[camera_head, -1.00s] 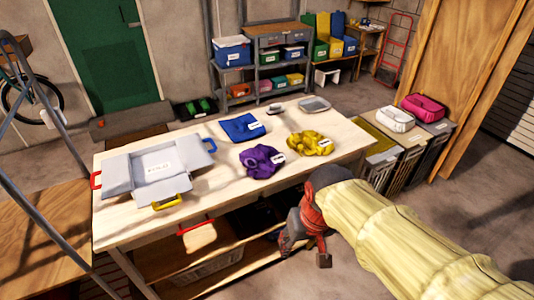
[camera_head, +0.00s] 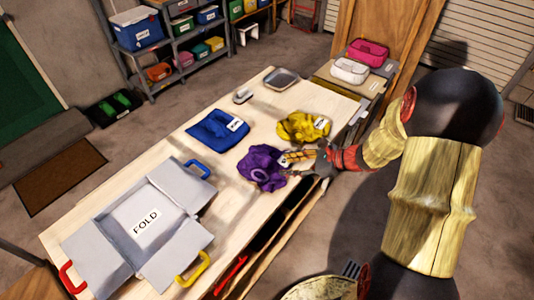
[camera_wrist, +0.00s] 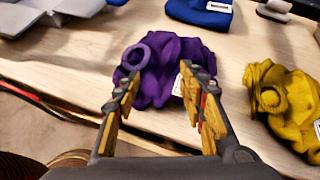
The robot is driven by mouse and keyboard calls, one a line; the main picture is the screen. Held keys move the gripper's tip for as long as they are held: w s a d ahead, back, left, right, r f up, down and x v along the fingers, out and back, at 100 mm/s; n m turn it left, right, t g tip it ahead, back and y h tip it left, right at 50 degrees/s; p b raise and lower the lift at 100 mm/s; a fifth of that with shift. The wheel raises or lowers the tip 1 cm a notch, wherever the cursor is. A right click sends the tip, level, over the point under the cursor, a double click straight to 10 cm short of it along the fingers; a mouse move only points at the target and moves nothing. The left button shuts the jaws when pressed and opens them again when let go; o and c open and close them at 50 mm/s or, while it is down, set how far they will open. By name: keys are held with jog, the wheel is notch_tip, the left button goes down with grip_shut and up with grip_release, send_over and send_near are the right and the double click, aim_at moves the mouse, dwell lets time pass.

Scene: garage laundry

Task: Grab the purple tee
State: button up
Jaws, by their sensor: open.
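The purple tee (camera_head: 258,170) lies crumpled on the wooden table, near its front edge. It has a white tag on its right side. In the wrist view the purple tee (camera_wrist: 163,62) is ahead of my gripper (camera_wrist: 162,92), whose open fingers stand apart with the near part of the cloth showing between and beyond them. In the head view my gripper (camera_head: 300,160) is at the right side of the tee, partly covering it. I cannot tell whether a finger touches the cloth.
A yellow garment (camera_head: 303,127) lies close to the right, and a blue folded one (camera_head: 217,130) lies behind. A grey folding board (camera_head: 125,250) with coloured handles covers the table's left. A grey tray (camera_head: 282,78) is at the far end. Bare table (camera_head: 225,205) shows between them.

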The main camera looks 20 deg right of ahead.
aim_at(267, 157)
jog(key=w+r+m, duration=0.1)
jog(key=w+m+t, duration=0.1)
jog(key=shift+w+d+r, duration=0.3)
jog(key=shift+d+r, duration=0.1)
jog(key=shift+w+a+f, duration=0.15)
jog(key=shift+a+f, duration=0.05)
jog(key=shift+a, duration=0.05)
jog(key=b+x, duration=0.1)
jog(key=x, duration=0.2)
jog(key=b+x, duration=0.1)
jog(key=x, duration=0.2)
jog(key=shift+s+a+f+b, duration=0.1)
jog(key=shift+s+a+b, duration=0.15)
jog(key=shift+a+b, duration=0.15)
jog(key=shift+w+a+f, duration=0.1)
jog(key=shift+w+a, duration=0.1)
jog(key=shift+w, duration=0.1)
jog(key=c, duration=0.3)
grip_shut()
